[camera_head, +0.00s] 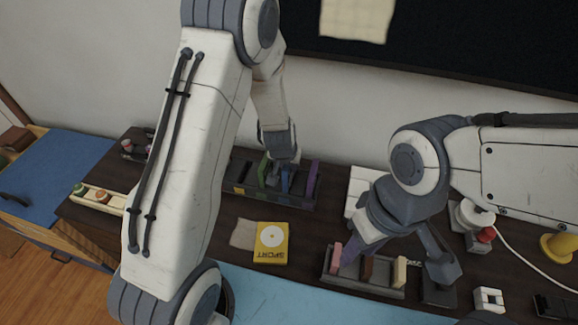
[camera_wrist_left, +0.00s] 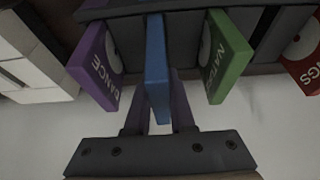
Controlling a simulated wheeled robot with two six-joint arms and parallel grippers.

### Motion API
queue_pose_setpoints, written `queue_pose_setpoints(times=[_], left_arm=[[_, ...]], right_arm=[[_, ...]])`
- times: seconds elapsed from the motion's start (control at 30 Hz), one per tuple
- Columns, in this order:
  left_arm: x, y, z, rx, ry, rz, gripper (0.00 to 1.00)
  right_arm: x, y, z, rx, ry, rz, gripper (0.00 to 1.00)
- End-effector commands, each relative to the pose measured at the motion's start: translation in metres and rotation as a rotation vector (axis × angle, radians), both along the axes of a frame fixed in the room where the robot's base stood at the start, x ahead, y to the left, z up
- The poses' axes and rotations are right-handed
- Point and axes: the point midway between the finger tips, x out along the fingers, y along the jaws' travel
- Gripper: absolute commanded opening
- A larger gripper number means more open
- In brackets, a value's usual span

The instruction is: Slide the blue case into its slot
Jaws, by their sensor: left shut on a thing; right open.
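The blue case (camera_head: 285,181) is upright at the dark back rack (camera_head: 295,203), between a green case (camera_head: 264,168) and a purple case (camera_head: 312,180). My left gripper (camera_head: 283,162) is shut on its upper part. In the left wrist view the blue case (camera_wrist_left: 156,60) is edge-on between the fingers (camera_wrist_left: 158,112), with purple "DANCE" (camera_wrist_left: 95,66) and green (camera_wrist_left: 226,56) cases on either side. Its far end reaches the rack; I cannot tell how deep it sits. My right gripper (camera_head: 402,262) is open around the front rack area, apart from the back rack.
A front rack (camera_head: 385,287) holds pink, brown and tan cases. A yellow "SPORT" case (camera_head: 270,243) lies flat on the dark table. A cream tray (camera_head: 98,197) is at left. A red-topped item (camera_head: 486,235) and yellow object (camera_head: 560,247) are at right. A red case (camera_wrist_left: 305,68) shows in the wrist view.

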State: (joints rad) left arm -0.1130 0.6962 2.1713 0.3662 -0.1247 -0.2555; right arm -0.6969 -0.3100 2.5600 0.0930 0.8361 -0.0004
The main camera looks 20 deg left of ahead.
Motion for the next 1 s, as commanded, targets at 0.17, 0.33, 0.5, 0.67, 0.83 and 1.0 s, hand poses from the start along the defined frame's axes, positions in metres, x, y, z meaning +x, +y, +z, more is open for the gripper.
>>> queue_pose_setpoints(times=[0.17,0.33,0.5,0.67,0.83,1.0], left_arm=[[0.000,0.000,-0.006,0.000,0.000,0.000,0.00],[0.000,0.000,-0.010,0.000,-0.001,0.000,0.00],[0.000,0.000,-0.014,0.000,-0.001,0.000,0.00],[0.000,0.000,-0.018,0.000,-0.001,0.000,0.00],[0.000,0.000,-0.022,0.000,-0.001,0.000,0.00],[0.000,0.000,-0.022,0.000,-0.001,0.000,0.57]], right_arm=[[0.000,0.000,-0.005,0.000,0.000,0.000,0.42],[0.000,0.000,-0.009,0.000,0.000,0.000,0.42],[0.000,0.000,-0.013,0.000,0.000,0.000,0.42],[0.000,0.000,-0.017,0.000,0.000,0.000,0.42],[0.000,0.000,-0.021,0.000,0.000,0.000,0.42],[0.000,0.000,-0.020,0.000,0.000,0.000,0.42]])
